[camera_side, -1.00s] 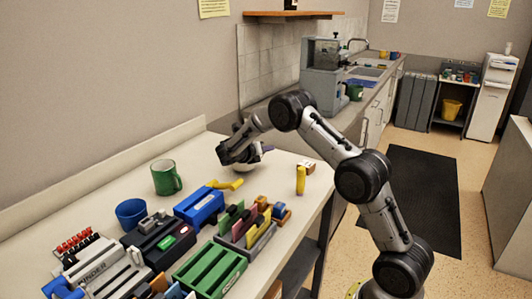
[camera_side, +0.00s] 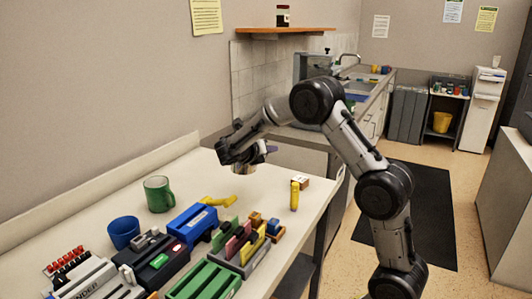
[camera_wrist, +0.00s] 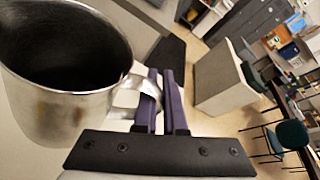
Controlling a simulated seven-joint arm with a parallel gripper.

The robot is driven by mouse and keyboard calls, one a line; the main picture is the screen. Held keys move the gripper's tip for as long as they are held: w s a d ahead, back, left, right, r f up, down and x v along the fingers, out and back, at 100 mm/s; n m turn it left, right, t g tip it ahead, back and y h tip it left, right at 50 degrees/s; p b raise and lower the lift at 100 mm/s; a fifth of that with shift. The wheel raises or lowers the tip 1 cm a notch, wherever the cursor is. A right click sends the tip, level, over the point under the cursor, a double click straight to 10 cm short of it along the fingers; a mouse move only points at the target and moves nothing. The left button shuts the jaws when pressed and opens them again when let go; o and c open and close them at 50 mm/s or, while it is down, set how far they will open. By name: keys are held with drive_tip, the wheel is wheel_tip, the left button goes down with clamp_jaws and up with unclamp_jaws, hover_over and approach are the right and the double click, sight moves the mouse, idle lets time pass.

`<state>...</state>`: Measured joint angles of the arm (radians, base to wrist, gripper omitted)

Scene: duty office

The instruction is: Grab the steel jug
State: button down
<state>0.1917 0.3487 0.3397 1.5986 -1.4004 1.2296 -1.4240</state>
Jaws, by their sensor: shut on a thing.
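The steel jug (camera_wrist: 62,118) fills the left of the wrist view, its dark open mouth facing the camera. My gripper (camera_wrist: 160,88) is shut on the jug's handle, with the purple fingers on either side of it. In the side view my gripper (camera_side: 262,152) is over the far part of the white table. Whether the jug is clear of the tabletop is hard to tell.
A green mug (camera_side: 158,194), a blue cup (camera_side: 123,232) and a blue box (camera_side: 193,224) stand nearer on the table. Bare tabletop (camera_side: 205,175) lies left of my gripper.

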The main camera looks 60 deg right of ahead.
drive_tip(key=s+a+r, duration=0.3)
drive_tip(key=s, duration=0.2)
drive_tip(key=shift+a, duration=0.35)
